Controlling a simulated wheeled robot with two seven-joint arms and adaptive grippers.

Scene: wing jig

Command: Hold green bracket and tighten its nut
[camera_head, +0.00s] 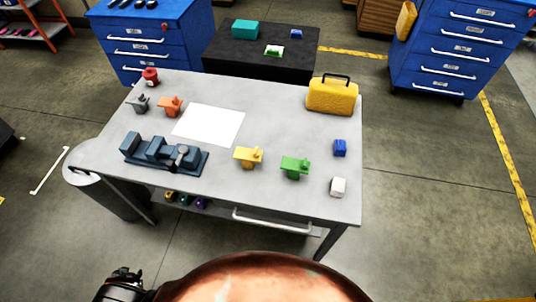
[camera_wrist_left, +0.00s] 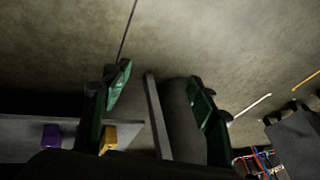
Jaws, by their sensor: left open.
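The green bracket (camera_head: 295,167) stands upright on the grey workbench (camera_head: 275,115), near its front edge and right of centre. A small knob-like part shows at its top, too small to tell whether it is the nut. My left gripper (camera_head: 123,286) shows only in part at the bottom left of the head view, in front of the bench and well apart from the bracket. In the left wrist view my left gripper (camera_wrist_left: 160,80) is open, with green finger pads apart and nothing held between them. The bracket cannot be made out there. My right gripper is not in view.
A yellow bracket (camera_head: 248,157) stands left of the green one. Orange (camera_head: 170,106) and grey (camera_head: 139,103) brackets, a dark blue vise-like fixture (camera_head: 165,154), a white sheet (camera_head: 209,124), a yellow case (camera_head: 332,96), blue (camera_head: 340,148) and white (camera_head: 338,187) blocks share the bench.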

